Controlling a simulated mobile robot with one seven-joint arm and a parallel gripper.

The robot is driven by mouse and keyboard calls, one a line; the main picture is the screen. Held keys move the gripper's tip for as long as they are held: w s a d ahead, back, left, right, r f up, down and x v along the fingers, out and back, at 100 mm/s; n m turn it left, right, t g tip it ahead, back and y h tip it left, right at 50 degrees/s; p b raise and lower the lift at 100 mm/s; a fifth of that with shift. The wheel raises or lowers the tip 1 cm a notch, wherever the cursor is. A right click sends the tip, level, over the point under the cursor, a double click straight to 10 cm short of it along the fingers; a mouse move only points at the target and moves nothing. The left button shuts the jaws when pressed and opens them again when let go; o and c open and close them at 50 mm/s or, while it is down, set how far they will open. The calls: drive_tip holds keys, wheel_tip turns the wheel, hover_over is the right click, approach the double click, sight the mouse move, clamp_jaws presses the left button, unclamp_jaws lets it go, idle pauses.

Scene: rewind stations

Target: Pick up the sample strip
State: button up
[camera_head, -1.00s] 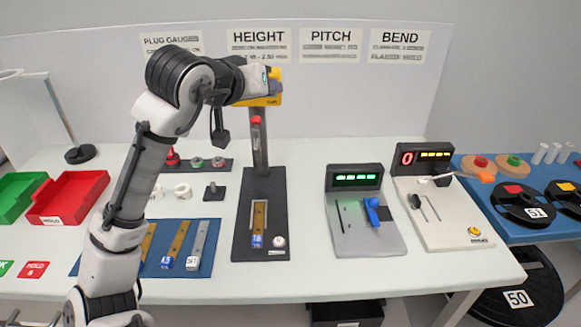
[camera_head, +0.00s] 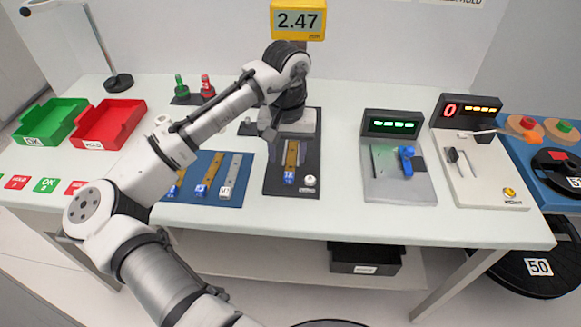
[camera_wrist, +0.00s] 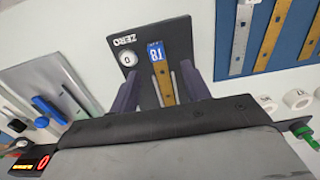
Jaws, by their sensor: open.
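A brass sample strip (camera_head: 291,158) with a blue number label lies on the dark plate of the height gauge (camera_head: 272,185). In the wrist view the strip (camera_wrist: 164,85) shows with its label toward the top, between my two fingers. My gripper (camera_wrist: 158,88) is open and empty, with one dark finger on each side of the strip. Whether the fingers touch the plate cannot be told. The strip's far end is hidden behind my gripper body in the wrist view and behind my arm in the head view.
A blue mat (camera_head: 238,172) with several strips lies left of the gauge. The gauge display (camera_head: 298,20) reads 2.47. A grey pitch station (camera_head: 398,190) and a bend station (camera_head: 487,190) stand to the right. Green (camera_head: 50,122) and red (camera_head: 108,124) trays sit at the back left.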

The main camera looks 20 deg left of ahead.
sight(289, 174)
drive_tip(key=shift+s+d+f+p, duration=0.1)
drive_tip(key=shift+f+p, duration=0.25)
drive_tip(key=shift+f, duration=1.1)
drive_tip(key=shift+d+f+p, duration=0.1)
drive_tip(key=shift+f+p, duration=0.2)
drive_tip(key=shift+f, duration=1.1)
clamp_jaws()
drive_tip(key=shift+r, duration=0.15)
